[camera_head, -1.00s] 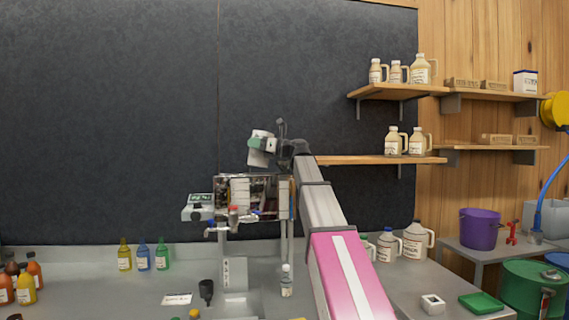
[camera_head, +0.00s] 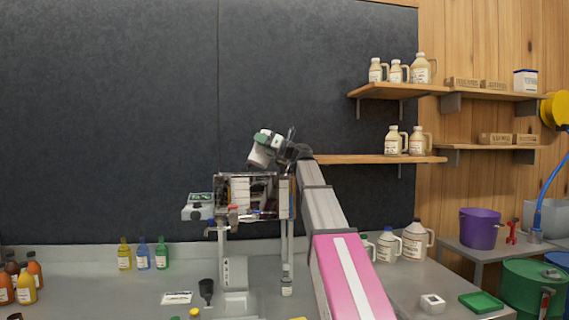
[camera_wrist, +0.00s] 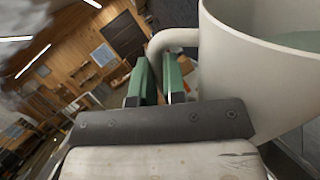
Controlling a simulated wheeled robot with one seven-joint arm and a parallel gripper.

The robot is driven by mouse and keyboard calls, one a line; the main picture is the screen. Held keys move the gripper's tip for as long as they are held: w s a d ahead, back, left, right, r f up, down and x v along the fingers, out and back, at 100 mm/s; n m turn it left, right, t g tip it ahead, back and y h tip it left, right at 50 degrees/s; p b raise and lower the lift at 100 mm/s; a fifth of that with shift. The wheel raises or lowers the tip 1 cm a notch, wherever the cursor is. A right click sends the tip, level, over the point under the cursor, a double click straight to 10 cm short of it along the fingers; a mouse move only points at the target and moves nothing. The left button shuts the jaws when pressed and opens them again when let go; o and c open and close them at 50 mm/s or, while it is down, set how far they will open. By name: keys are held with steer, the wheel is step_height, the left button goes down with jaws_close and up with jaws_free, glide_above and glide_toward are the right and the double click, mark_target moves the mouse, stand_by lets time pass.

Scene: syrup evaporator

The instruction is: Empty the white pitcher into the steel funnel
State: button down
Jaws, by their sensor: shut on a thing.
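The white pitcher (camera_head: 259,155) is in the air above the steel evaporator unit, leaning in the head view. My gripper (camera_head: 270,139) is shut on its handle. In the wrist view the green fingers of my gripper (camera_wrist: 160,80) close around the handle, and the large pale pitcher (camera_wrist: 255,75) fills the right side. A grey-green liquid surface shows inside it, below the rim. No stream of liquid is visible. I cannot make out a steel funnel in either view. A small black funnel-shaped item (camera_head: 206,290) stands on the bench.
The evaporator unit (camera_head: 250,195) stands below the pitcher, with a small display box (camera_head: 198,206) at its left. Coloured bottles (camera_head: 143,255) line the bench at left. White jugs (camera_head: 415,242) stand right of my arm. Wall shelves (camera_head: 385,160) are behind at right.

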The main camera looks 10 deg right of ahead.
steer(key=shift+w+d+r+m+t+y, duration=0.3)
steer(key=shift+d+r+m, duration=0.2)
steer(key=shift+r, duration=0.1)
steer(key=shift+w+d+r+m+t, duration=0.15)
steer(key=shift+d+m+t, duration=0.2)
steer(key=shift+m+t, duration=0.6)
steer(key=shift+w+d+f+m+t+p, duration=0.1)
steer(key=shift+d+f+m+t+p, duration=0.1)
steer(key=shift+f+m+t, duration=0.45)
steer(key=shift+w+d+m+t+p, duration=0.1)
steer(key=shift+m+t+p, duration=0.15)
steer(key=shift+m, duration=0.65)
stand_by(0.3)
steer(key=shift+w+d+m+t, duration=0.1)
steer(key=shift+d+m+t, duration=0.1)
steer(key=shift+m+t, duration=0.45)
steer(key=shift+w+d+m+t, duration=0.1)
steer(key=shift+d+m+t, duration=0.1)
steer(key=shift+m+t, duration=0.45)
stand_by(1.0)
steer(key=shift+w+d+r+m+t+h+p, duration=0.15)
steer(key=shift+d+r+m+t+h+p, duration=0.2)
steer(key=shift+m+t, duration=0.35)
steer(key=shift+w+d+r+m+t+h+p, duration=0.15)
steer(key=shift+r+m+t+h, duration=0.25)
steer(key=shift+m, duration=0.5)
stand_by(0.7)
